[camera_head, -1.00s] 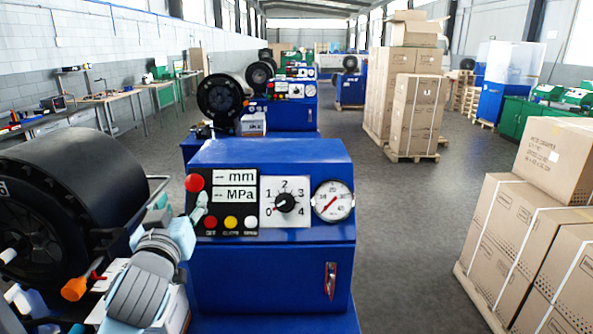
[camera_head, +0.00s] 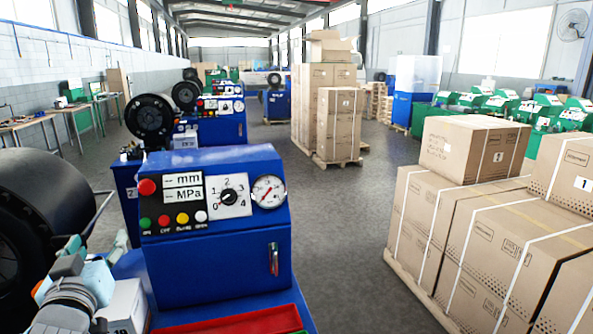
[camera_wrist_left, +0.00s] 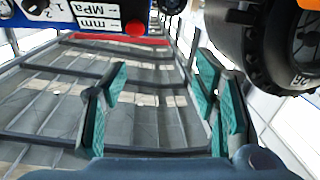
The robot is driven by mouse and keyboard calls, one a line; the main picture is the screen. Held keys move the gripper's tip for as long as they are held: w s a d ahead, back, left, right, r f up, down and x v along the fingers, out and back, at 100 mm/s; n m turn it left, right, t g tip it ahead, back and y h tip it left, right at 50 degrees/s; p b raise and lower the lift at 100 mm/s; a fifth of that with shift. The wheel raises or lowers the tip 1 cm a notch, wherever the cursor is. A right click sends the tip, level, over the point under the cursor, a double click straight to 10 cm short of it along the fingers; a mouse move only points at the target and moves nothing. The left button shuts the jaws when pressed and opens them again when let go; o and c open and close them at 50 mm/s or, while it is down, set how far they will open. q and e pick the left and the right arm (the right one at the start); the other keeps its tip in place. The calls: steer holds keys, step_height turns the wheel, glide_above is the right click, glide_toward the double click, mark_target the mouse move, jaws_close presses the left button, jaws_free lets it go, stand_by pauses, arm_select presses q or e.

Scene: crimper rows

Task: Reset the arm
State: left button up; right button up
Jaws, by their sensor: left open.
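My left gripper (camera_head: 97,246) shows at the lower left in the head view, in front of the blue crimper machine's left side and apart from its buttons. In the left wrist view its teal fingers (camera_wrist_left: 160,100) stand wide apart with nothing between them. The blue crimper machine (camera_head: 215,250) has a panel with a red knob (camera_head: 147,187), coloured buttons, a dial (camera_head: 229,197) and a gauge (camera_head: 268,191). The panel also shows upside down at the top of the left wrist view (camera_wrist_left: 95,12). My right gripper is not in view.
A big black crimper head (camera_head: 45,200) stands close at the left of my arm. A white box (camera_head: 125,305) and a red tray (camera_head: 240,322) are at the front. Stacked cartons (camera_head: 475,235) stand at the right. The grey aisle floor (camera_head: 330,215) between is clear.

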arm_select(q)
steer(key=s+d+f+m+g+h, duration=0.25)
steer(key=s+f, duration=0.25)
steer(key=f, duration=0.5)
steer(key=s+d+f+m+g+h, duration=0.1)
steer(key=s+d+f+g, duration=0.3)
steer(key=f, duration=0.6)
steer(key=s+d+f+m+g+h, duration=0.1)
steer(key=s+d+f+m+g, duration=0.1)
steer(key=s+f, duration=0.65)
steer(key=s+d+f+m+g+h, duration=0.2)
steer(key=s+d+f+g, duration=0.25)
steer(key=s+f, duration=0.55)
step_height(320, 180, down, 19)
steer(key=a, duration=0.2)
steer(key=s+f+n+g, duration=0.1)
steer(key=s+f+g, duration=0.1)
steer(key=s+f, duration=1)
steer(key=s, duration=0.3)
steer(key=shift+f, duration=0.4)
